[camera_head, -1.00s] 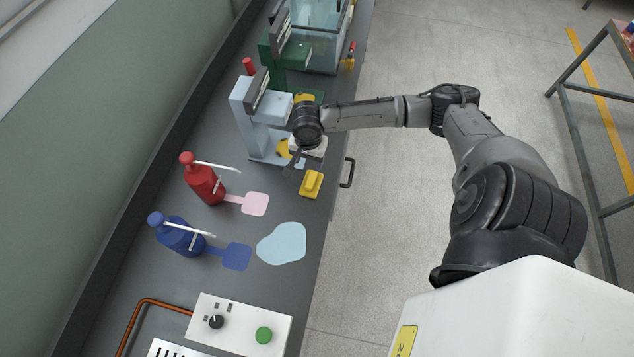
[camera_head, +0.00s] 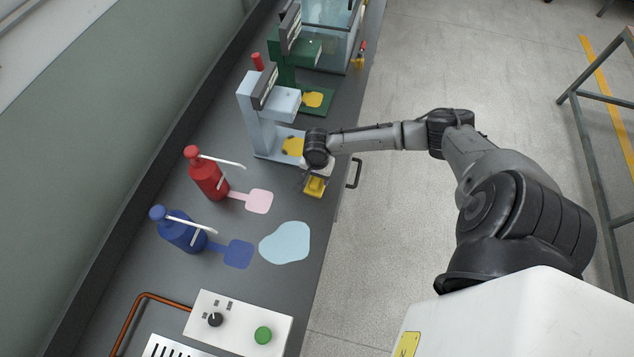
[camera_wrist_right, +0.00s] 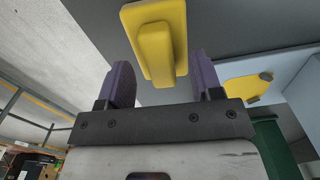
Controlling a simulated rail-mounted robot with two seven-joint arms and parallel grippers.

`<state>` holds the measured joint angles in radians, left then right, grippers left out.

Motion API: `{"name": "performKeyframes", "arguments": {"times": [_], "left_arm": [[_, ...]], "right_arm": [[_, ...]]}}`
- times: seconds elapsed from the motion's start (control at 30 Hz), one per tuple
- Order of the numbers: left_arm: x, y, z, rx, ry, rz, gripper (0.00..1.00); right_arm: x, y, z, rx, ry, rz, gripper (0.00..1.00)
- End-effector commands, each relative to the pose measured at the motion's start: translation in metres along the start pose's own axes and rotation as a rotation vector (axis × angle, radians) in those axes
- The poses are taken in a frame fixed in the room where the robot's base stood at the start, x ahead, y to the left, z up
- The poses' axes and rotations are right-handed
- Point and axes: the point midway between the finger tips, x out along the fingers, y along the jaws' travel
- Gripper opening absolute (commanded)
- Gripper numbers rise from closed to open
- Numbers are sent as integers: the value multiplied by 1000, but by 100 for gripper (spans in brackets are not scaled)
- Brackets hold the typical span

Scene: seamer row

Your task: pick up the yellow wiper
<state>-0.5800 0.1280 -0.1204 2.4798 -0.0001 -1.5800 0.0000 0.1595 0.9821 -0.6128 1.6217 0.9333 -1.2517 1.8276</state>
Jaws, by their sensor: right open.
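The yellow wiper (camera_head: 314,190) lies on the dark counter near its front edge, below the light blue seamer in the head view. It is a flat yellow plate with a raised yellow grip block; it also shows in the right wrist view (camera_wrist_right: 155,35). My right gripper (camera_head: 306,181) is beside and over the wiper, covering part of it. In the right wrist view the two purple-grey fingers (camera_wrist_right: 160,80) stand apart, with the wiper's block ahead between them. I see no contact. My left gripper is not in view.
The light blue seamer (camera_head: 256,115) stands close by, with a green one (camera_head: 285,70) behind. A red bottle (camera_head: 207,175), a blue bottle (camera_head: 180,230) and a light blue puddle (camera_head: 285,243) are on the counter. A dark handle (camera_head: 356,172) sticks out at the front edge.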

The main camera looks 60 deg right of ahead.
Motion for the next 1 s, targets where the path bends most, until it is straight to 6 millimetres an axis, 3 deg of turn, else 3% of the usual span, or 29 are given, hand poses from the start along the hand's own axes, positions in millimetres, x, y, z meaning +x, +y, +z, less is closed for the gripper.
{"name": "performKeyframes", "arguments": {"times": [0.17,0.47,1.0], "left_arm": [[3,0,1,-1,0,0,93],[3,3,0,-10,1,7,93],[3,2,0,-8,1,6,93]], "right_arm": [[15,0,0,-1,0,0,60],[17,0,0,-2,0,-1,59],[17,0,0,-2,1,0,7]]}}
